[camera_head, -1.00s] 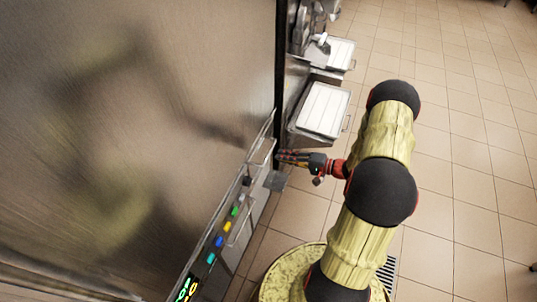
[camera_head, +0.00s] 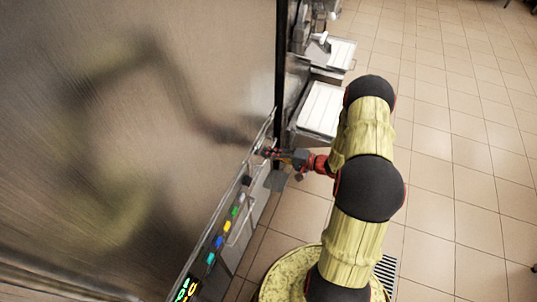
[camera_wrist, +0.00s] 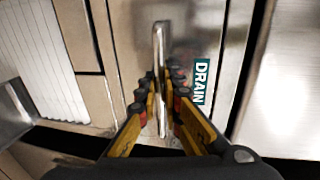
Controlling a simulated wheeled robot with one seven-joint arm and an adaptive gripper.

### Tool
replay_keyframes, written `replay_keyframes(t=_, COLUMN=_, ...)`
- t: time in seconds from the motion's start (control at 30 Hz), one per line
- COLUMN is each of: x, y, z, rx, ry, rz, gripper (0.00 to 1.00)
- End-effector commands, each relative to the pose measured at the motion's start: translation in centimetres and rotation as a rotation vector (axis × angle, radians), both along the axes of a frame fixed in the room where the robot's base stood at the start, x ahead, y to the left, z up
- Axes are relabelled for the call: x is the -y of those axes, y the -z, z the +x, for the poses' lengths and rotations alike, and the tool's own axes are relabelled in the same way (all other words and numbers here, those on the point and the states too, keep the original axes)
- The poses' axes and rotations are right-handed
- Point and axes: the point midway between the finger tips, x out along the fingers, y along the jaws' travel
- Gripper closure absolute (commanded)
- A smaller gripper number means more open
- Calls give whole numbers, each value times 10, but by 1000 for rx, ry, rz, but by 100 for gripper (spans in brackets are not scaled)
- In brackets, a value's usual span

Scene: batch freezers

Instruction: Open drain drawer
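The drain drawer front (camera_wrist: 185,25) is a metal panel in the wrist view, with a green "DRAIN" label (camera_wrist: 200,81) at its right. A slim bar handle (camera_wrist: 159,50) runs upright in front of it. My gripper (camera_wrist: 163,76) is open, with its yellow and black fingers on either side of the handle; I cannot tell whether they touch it. In the head view my gripper (camera_head: 268,153) is at the machine's front edge, and the fingertips are small and hard to make out there. The drawer looks closed.
The large brushed-metal machine (camera_head: 110,100) fills the left, with a strip of coloured buttons (camera_head: 227,227) along its front. A grey block (camera_head: 276,180) sticks out below my gripper. White-topped units (camera_head: 320,108) stand behind. Tiled floor (camera_head: 450,130) at the right is clear.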

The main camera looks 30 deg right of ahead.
Motion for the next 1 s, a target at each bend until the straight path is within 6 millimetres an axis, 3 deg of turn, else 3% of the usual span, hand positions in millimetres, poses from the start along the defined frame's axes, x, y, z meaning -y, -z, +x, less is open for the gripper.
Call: replay_keyframes(t=1.0, x=6, y=2, z=-7, rx=-3, ry=2, rz=0, gripper=100)
